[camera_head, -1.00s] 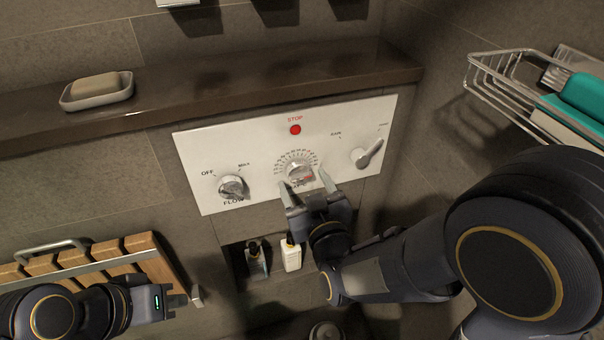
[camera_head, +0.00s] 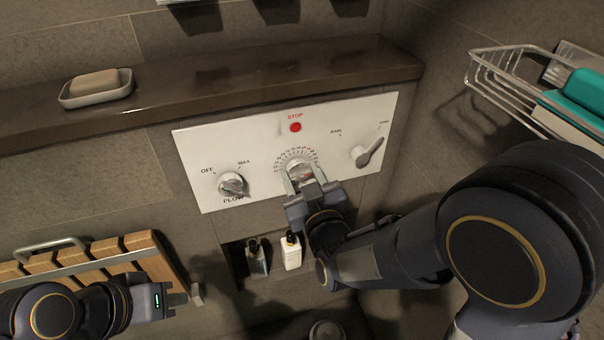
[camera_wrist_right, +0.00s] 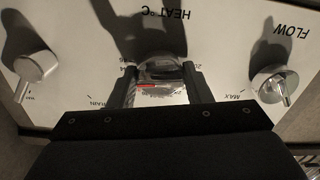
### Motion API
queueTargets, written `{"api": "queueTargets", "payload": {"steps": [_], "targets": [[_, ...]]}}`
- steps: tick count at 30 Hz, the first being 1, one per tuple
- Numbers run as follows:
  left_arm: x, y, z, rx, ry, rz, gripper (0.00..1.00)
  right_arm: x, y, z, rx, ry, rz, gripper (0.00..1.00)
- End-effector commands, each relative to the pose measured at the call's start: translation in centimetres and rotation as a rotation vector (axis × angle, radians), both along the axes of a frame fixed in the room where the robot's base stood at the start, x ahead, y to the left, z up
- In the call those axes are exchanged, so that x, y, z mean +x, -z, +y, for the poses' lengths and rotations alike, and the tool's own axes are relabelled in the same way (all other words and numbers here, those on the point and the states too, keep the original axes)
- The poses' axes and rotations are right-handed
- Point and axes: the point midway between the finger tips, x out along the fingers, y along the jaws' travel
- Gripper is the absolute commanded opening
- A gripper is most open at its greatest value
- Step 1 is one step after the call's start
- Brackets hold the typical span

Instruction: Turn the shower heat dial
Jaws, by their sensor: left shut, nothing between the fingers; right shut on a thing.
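The silver heat dial (camera_head: 299,168) sits in the middle of the white control panel (camera_head: 265,134), inside a ring of printed numbers. In the right wrist view the dial (camera_wrist_right: 160,70) shows between the two fingers, below the "HEAT °C" label, with a red mark on it. My right gripper (camera_head: 302,177) is shut on the heat dial, one finger on each side; the fingers also show in the right wrist view (camera_wrist_right: 160,88). My left gripper (camera_head: 178,300) is shut and empty at the lower left, near a wooden slatted seat, away from the panel.
A flow knob (camera_head: 232,185) is left of the dial and a lever knob (camera_head: 368,152) right of it. A red stop button (camera_head: 295,127) is above. Bottles (camera_head: 291,251) stand in a niche below. A ledge (camera_head: 220,82) with a soap dish (camera_head: 97,96) runs above; a wire basket (camera_head: 500,78) is at right.

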Motion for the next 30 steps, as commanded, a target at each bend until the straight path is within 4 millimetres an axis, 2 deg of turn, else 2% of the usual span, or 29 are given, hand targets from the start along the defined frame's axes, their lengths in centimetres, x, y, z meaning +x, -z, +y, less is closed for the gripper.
{"api": "queueTargets", "payload": {"steps": [8, 9, 13, 23, 30], "targets": [[0.0, 0.2, 0.0, 0.0, 0.0, 0.0, 0.0, 0.0, 0.0, 0.0, -0.015, 0.001, -0.005, 0.22], [0.0, 0.2, 0.0, 0.0, 0.0, 0.0, 0.0, 0.0, 0.0, 0.0, -0.015, 0.001, -0.005, 0.5], [0.0, 0.2, 0.0, 0.0, 0.0, 0.0, 0.0, 0.0, 0.0, 0.0, -0.015, 0.001, -0.005, 0.66], [0.0, 0.2, 0.0, 0.0, 0.0, 0.0, 0.0, -0.3, 0.0, -0.1, -0.014, 0.0, -0.006, 0.66], [0.0, -0.1, 0.0, 0.0, 0.0, 0.0, 0.0, -3.8, -0.2, -1.2, -0.012, -0.002, -0.004, 0.66]]}}
